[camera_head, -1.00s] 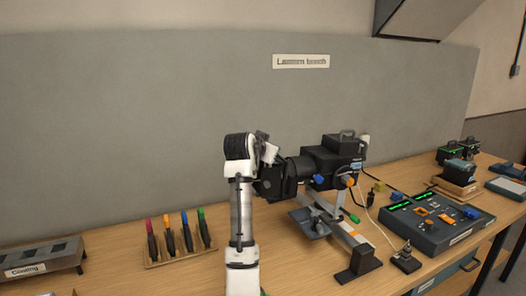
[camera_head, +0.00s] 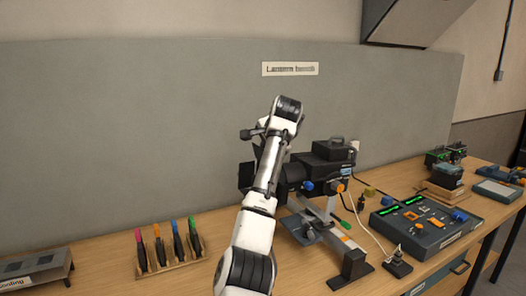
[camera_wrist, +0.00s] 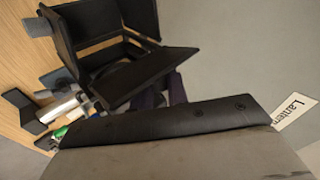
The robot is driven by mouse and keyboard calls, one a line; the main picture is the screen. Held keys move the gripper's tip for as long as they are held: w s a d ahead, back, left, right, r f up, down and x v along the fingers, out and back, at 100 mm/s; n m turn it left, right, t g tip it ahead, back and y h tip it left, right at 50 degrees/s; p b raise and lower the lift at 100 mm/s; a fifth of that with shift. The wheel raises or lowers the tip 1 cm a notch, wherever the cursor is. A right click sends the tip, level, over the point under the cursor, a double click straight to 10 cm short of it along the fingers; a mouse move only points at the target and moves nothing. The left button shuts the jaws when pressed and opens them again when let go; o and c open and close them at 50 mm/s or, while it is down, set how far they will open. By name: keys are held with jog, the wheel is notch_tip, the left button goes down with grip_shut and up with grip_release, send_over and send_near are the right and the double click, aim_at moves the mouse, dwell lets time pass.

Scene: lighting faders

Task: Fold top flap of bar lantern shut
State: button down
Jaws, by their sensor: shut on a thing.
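The bar lantern (camera_head: 328,160) is a black lamp on a bench stand, its flapped front facing left behind my arm. In the wrist view its black flaps (camera_wrist: 88,28) stand around a square opening. The top flap (camera_wrist: 145,76) appears as the broad black panel nearest my gripper, still angled outward from the opening. My gripper (camera_wrist: 163,94) is shut on this flap. Its fingers are dark and partly hidden behind the panel, so the exact contact does not show. In the head view my arm hides the gripper and most of the flap.
A rack of coloured-tip tools (camera_head: 170,262) stands left of my arm. A lighting console (camera_head: 420,222) with green lights lies right of the lantern. A small switch box (camera_head: 398,265) with a cable sits in front. The grey wall panel (camera_head: 130,130) is behind; the air above the lantern is clear.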

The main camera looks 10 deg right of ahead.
jog(key=shift+w+d+m+g+y, duration=0.1)
jog(key=shift+d+m+g+y, duration=0.2)
jog(key=shift+d+m+y, duration=0.35)
jog(key=shift+a+y, duration=0.15)
jog(key=shift+y, duration=0.1)
jog(key=c, duration=1.5)
grip_release()
jog(key=shift+c, duration=0.2)
jog(key=shift+o, duration=0.4)
jog(key=shift+f, duration=0.15)
